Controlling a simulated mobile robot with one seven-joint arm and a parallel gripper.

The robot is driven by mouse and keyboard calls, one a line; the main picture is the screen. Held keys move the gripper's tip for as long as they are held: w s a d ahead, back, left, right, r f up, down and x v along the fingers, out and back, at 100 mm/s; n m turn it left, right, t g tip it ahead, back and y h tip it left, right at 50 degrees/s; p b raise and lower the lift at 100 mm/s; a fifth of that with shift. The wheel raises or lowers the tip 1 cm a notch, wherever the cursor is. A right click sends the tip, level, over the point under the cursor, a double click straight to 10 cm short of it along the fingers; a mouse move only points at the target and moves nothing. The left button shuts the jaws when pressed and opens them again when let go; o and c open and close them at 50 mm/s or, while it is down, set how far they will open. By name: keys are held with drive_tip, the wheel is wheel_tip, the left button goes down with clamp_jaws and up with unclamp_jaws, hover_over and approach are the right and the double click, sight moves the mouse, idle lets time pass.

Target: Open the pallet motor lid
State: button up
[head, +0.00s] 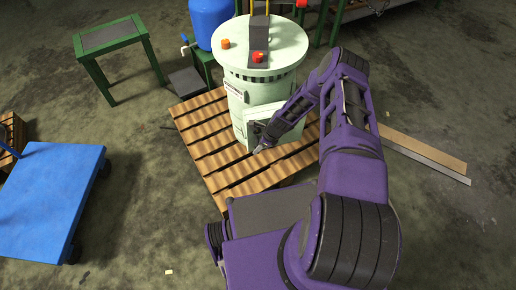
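A pale green cylindrical motor (243,130) stands upright on a slatted wooden pallet (205,150). Its wide round top (285,40) carries a dark bar, an orange knob and red knobs. A pale, box-like lid (283,112) sits on the motor's near side; it looks closed, though my arm covers part of it. My gripper (258,149) is at the lower left edge of this lid, pointing down and left. It looks very near the lid or touching it; I cannot tell which. The fingers are too small and dark to show their opening.
A blue flat cart (50,195) stands on the left. A green-framed table (112,38) and a blue tank (211,22) are behind. Planks (425,150) lie on the floor at right. A green bench is at the back. The floor between cart and pallet is mostly clear.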

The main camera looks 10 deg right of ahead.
drive_tip(key=shift+f, duration=0.15)
clamp_jaws()
idle(1.4)
